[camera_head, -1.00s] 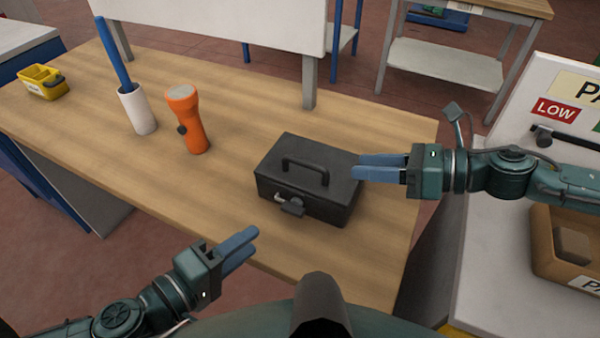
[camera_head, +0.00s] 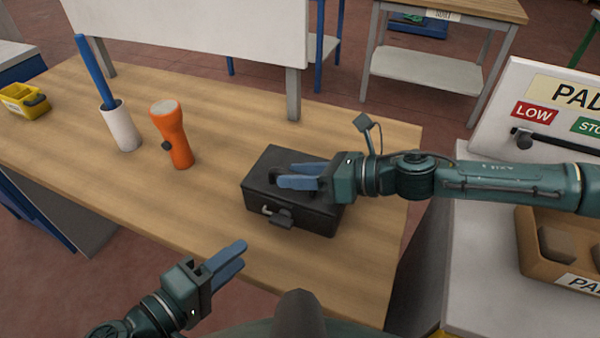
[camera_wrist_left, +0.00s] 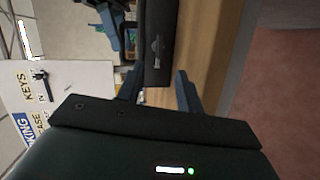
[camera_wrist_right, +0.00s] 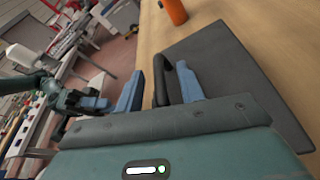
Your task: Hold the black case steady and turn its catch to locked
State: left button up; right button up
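The black case (camera_head: 318,222) stands upright near the front right of the table, and its dark catch (camera_head: 283,218) with a small silver piece is on the front face. The catch also shows in the left wrist view (camera_wrist_left: 156,45); its exact setting is hard to tell. My right gripper (camera_head: 282,176) is over the lid, with its blue fingers open. In the right wrist view, the case's handle (camera_wrist_right: 161,82) lies between these fingers. My left gripper (camera_head: 236,255) is open and empty, in front of and left of the case, apart from it.
An orange flashlight (camera_head: 173,135) and a white cup (camera_head: 121,128) with a blue stick stand left of the case. A yellow bin (camera_head: 24,103) is at the far left. The wooden table (camera_head: 205,205) is clear between flashlight and case. A sign panel (camera_head: 497,135) stands right.

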grip_shut()
dwell(0.3)
